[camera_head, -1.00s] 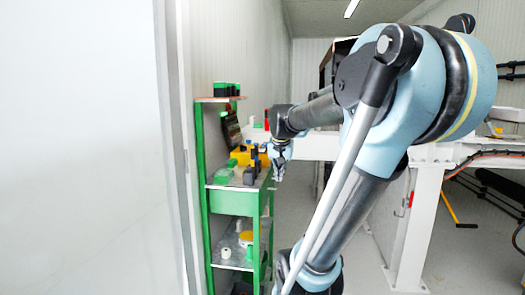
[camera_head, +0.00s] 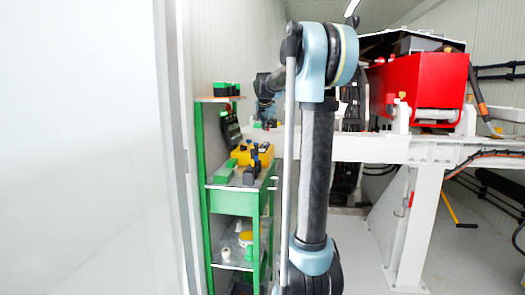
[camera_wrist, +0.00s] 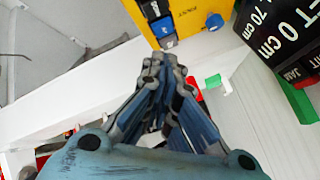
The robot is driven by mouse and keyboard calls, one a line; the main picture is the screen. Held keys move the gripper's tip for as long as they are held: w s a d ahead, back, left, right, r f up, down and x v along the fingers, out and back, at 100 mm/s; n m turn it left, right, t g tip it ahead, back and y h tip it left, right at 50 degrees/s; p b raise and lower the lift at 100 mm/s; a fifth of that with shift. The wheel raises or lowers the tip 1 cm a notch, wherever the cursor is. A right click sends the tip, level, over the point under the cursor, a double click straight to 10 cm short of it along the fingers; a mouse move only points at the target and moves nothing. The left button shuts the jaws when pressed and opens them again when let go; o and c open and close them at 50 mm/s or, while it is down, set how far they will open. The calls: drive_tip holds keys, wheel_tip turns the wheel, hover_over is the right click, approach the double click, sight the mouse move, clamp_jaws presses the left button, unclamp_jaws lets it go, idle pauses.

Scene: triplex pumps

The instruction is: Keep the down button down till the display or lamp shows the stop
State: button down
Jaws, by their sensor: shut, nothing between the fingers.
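A yellow box (camera_wrist: 188,12) with a blue button-like block (camera_wrist: 163,27) and a round blue knob (camera_wrist: 213,22) is at the top of the wrist view. I cannot tell which part is the down button. The yellow box also shows on the green cart in the head view (camera_head: 241,158). A black display (camera_wrist: 285,30) with white text reading partly "T 0 cm" and "70 cm" is at the wrist view's upper right; no lamp can be made out. My gripper (camera_wrist: 160,58) is shut and empty, its tips just below the blue block in the picture. Contact cannot be told.
The green cart (camera_head: 236,203) has lower shelves with small items. A white beam frame (camera_head: 425,150) stands to the right, with a red machine part (camera_head: 420,88) above it. A white wall panel (camera_head: 80,150) fills the left. Grey floor shows between cart and frame.

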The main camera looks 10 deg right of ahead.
drive_tip(key=r, duration=0.1)
hover_over(264, 147)
drive_tip(key=shift+w+d+r+m+t, duration=0.1)
drive_tip(key=shift+w+d+m+t, duration=0.1)
drive_tip(key=shift+w+m+t, duration=0.15)
drive_tip(key=shift+s, duration=0.1)
drive_tip(key=shift+f, duration=4.4)
